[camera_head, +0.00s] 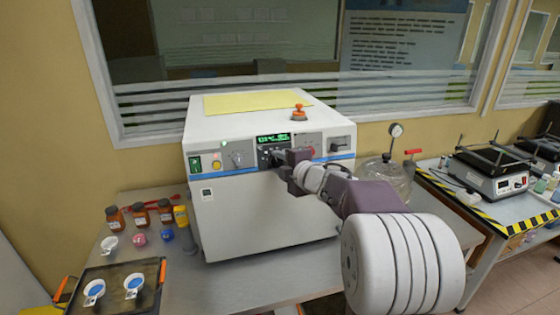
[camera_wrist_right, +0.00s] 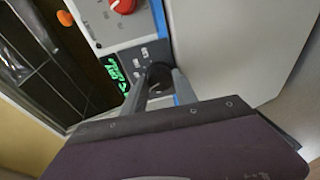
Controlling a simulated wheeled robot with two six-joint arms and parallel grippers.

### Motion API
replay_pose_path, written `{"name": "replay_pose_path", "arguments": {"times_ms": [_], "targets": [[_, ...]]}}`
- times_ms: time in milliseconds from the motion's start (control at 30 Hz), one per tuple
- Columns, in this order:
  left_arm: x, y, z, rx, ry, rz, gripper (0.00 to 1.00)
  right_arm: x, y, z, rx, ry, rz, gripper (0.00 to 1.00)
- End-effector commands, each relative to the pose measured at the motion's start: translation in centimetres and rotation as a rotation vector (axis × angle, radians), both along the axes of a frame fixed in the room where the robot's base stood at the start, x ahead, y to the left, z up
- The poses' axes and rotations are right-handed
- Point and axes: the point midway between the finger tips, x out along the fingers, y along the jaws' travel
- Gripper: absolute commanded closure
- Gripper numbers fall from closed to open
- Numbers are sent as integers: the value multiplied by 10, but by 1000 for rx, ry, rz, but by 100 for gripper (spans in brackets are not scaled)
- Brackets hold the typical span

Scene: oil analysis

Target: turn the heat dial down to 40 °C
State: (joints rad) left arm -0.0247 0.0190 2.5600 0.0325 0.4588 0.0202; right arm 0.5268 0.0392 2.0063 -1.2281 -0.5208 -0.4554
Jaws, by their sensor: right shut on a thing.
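The white oven-like instrument (camera_head: 262,220) stands on the bench with its control panel facing me. My right gripper (camera_head: 279,158) reaches the panel just below the green display (camera_head: 273,139). In the right wrist view the two fingers (camera_wrist_right: 160,82) are shut around a dark round dial (camera_wrist_right: 159,72), one finger on each side. In the head view the gripper mostly hides this dial. The display also shows in the wrist view (camera_wrist_right: 115,72), tilted and too small to read surely. My left gripper is not in view.
A red knob (camera_wrist_right: 124,5) sits beside the held dial on the panel. A lit green switch (camera_head: 195,163) and a grey knob (camera_head: 236,158) are at the panel's left. Brown bottles (camera_head: 140,214) stand left of the instrument; a glass vessel with a gauge (camera_head: 396,131) stands right.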

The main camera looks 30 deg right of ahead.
Motion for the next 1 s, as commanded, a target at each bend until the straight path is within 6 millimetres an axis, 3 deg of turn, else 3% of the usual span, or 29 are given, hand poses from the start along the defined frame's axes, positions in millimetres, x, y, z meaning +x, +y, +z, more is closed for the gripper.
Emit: {"name": "replay_pose_path", "arguments": {"times_ms": [500,1000], "targets": [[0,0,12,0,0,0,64,0,1,1,-355,88,78,100],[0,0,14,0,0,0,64,0,1,0,-452,112,99,100]]}}
